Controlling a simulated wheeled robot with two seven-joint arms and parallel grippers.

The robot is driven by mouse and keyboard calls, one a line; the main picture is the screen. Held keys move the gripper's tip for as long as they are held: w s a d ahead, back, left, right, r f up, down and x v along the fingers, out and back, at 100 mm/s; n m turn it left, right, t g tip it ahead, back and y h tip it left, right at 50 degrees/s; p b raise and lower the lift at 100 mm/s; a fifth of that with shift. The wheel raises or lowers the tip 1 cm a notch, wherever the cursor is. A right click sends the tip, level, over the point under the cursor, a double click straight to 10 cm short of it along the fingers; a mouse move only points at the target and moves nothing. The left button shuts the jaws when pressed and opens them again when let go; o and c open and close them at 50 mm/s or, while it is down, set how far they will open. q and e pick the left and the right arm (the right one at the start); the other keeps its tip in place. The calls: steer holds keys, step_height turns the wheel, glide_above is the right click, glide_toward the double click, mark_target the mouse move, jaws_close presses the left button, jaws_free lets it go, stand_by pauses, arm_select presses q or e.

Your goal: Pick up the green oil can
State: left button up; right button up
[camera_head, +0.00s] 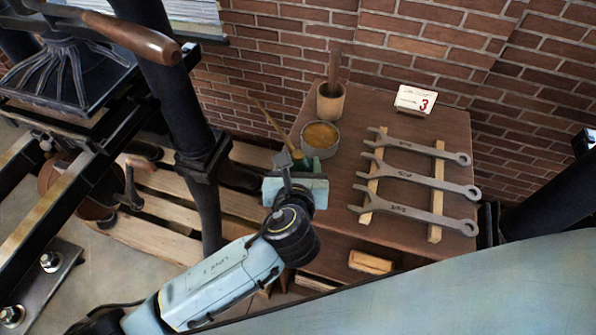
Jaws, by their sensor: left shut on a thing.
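The green oil can (310,163) is at the left edge of the wooden cabinet top, mostly hidden behind my left gripper. Its long thin brass spout (268,118) points up and to the left. My left gripper (291,158) comes from below and is shut on the can. I cannot tell whether the can touches the cabinet top. My right gripper is not in view.
On the wooden cabinet (330,205), a round tin (320,140) of brownish stuff stands close beside the can. A wooden cup (331,101) with a handle stands behind. Three wrenches (420,180) lie on wooden strips near a number card (414,100). A press (190,110) stands left.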

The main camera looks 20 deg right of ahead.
arm_select(q)
steer(key=c, duration=0.4)
step_height(320, 180, up, 10)
steer(key=shift+r+p, duration=0.1)
steer(key=shift+p, duration=0.4)
stand_by(0.7)
